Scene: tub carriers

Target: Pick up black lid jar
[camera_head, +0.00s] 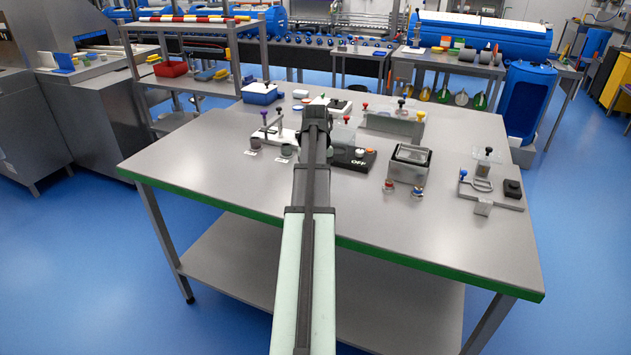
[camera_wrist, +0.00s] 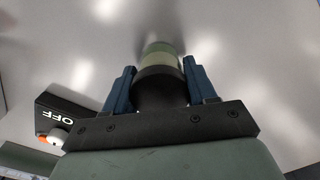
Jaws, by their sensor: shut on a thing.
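In the wrist view, the black lid jar (camera_wrist: 160,72) sits between the two blue fingers of my gripper (camera_wrist: 161,84). Its dark lid is on the near side and its pale green body points away from the palm. The fingers are shut on it, one on each side. In the head view my arm covers the gripper and the jar, so I cannot tell there whether the jar's base touches the table.
A black box marked OFF (camera_head: 352,159) is right of my arm. A grey tub (camera_head: 408,164) stands farther right. The table's (camera_head: 230,195) front strip is clear.

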